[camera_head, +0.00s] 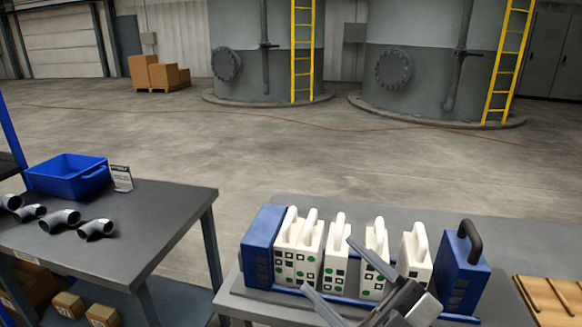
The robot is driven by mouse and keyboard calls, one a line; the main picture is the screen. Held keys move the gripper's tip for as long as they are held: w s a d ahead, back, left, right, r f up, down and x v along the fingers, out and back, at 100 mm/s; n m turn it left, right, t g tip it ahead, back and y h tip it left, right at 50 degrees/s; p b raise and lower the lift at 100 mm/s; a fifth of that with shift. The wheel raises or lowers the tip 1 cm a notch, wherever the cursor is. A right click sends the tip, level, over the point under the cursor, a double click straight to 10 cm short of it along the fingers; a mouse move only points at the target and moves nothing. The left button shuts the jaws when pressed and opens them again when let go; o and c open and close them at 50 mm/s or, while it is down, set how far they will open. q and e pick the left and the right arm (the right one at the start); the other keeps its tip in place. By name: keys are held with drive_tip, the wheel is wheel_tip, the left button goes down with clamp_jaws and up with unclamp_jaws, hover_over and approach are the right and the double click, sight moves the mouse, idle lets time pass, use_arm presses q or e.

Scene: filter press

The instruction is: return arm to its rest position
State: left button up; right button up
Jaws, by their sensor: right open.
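My right gripper (327,264) comes in from the bottom right, in front of the filter press. Its two grey fingers are spread apart with nothing held between them. They overlap the view of the middle white plates. The press has a blue end block (262,245) at left and a blue end block with a black handle (462,268) at right. Several white plates with loop handles (298,250) stand upright between them, with uneven gaps. Parts of the plates and front rail behind the gripper are hidden. My left gripper is not in view.
The press stands on a grey table (510,235), with a wooden slatted piece (550,300) at right. A second table (165,205) at left carries a blue bin (68,178), a small sign (121,178) and several metal pipe elbows (60,220). Open floor lies behind.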

drive_tip(key=d+f+m+t+h, duration=0.1)
drive_tip(key=d+f+m+h, duration=0.2)
drive_tip(key=f+m+h, duration=0.5)
drive_tip(key=d+f+m+t+h, duration=0.1)
drive_tip(key=d+f+m+h, duration=0.4)
drive_tip(key=f, duration=0.6)
drive_tip(key=s+f+m+g+h, duration=0.2)
drive_tip(key=s+f+g, duration=0.3)
drive_tip(key=s+f, duration=0.3)
wheel_tip(320, 180, down, 4)
drive_tip(key=shift+s+f+m+g+h, duration=0.15)
drive_tip(key=shift+s+m+g+h, duration=0.2)
drive_tip(key=shift+m, duration=0.25)
drive_tip(key=shift+w, duration=0.1)
drive_tip(key=shift+d, duration=0.1)
